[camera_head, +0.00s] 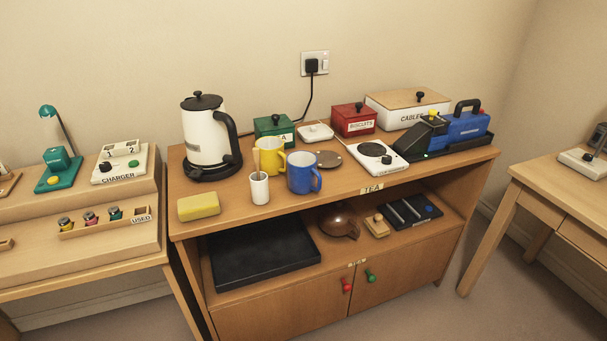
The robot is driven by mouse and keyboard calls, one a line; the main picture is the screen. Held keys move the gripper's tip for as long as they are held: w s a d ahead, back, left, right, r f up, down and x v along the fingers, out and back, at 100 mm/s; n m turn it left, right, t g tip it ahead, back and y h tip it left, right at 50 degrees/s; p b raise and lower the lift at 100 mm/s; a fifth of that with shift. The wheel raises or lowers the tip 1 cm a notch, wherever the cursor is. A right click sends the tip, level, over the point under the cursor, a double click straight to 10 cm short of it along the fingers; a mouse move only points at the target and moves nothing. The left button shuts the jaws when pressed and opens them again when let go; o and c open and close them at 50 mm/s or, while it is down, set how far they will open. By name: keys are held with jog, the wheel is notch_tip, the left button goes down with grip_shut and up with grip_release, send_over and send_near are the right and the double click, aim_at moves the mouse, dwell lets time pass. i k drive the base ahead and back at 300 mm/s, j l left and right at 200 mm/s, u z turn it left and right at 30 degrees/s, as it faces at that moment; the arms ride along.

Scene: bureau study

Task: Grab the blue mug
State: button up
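The blue mug (301,174) stands upright on the top of the wooden cabinet (235,217), near its front edge. Its handle points to the right. A yellow mug (268,157) stands just behind and to its left. A small white cup (259,188) with something thin in it stands to its left, nearer the front edge. My gripper is not in view.
A white kettle (204,133) stands at the back left and a yellow sponge-like block (198,206) at the front left. A round brown disc (328,159) and a white hot plate (374,157) lie to the mug's right. Green (273,131) and red (354,120) boxes stand behind.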

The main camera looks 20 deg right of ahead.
aim_at(302, 173)
jog(key=i+l+z, duration=0.15)
jog(key=l+z, duration=0.2)
jog(key=i+l+z, duration=0.5)
jog(key=l+z, duration=0.2)
jog(key=l, duration=0.1)
